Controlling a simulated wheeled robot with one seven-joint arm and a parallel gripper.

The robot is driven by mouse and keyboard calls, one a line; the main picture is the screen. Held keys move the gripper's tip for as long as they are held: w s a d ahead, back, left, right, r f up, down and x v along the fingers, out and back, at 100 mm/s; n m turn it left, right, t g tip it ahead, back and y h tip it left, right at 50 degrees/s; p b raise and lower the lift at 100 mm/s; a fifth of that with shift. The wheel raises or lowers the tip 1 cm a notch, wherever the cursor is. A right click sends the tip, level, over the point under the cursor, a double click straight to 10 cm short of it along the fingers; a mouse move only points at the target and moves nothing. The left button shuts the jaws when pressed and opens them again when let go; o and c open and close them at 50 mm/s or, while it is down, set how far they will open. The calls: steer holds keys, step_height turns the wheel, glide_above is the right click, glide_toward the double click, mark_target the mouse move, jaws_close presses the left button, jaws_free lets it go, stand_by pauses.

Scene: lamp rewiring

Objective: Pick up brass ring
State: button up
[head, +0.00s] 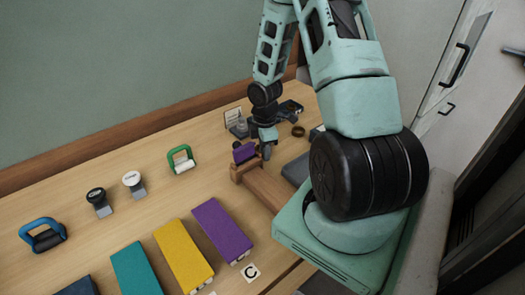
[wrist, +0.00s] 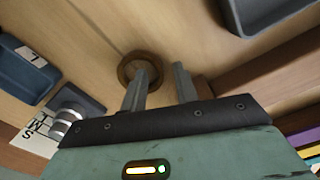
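The brass ring (wrist: 140,54) lies flat on the wooden table in the wrist view, just beyond my fingertips. It also shows small and brown in the head view (head: 298,131), to the right of my gripper (head: 265,149). In the wrist view my gripper (wrist: 162,70) has its two fingers apart with nothing between them. The left finger overlaps the near part of the ring in the picture and hides some of it. I cannot tell whether it touches the ring.
A wooden block (head: 262,188) with a purple piece (head: 244,152) stands by my gripper. A grey tray (wrist: 268,14) and a blue tray (wrist: 22,68) flank the ring. Purple (head: 222,230) and yellow (head: 183,255) blocks lie in front. A green-handled item (head: 181,158) stands left.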

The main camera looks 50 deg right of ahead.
steer(key=shift+f, duration=0.3)
jaws_close()
steer(key=shift+r, duration=0.1)
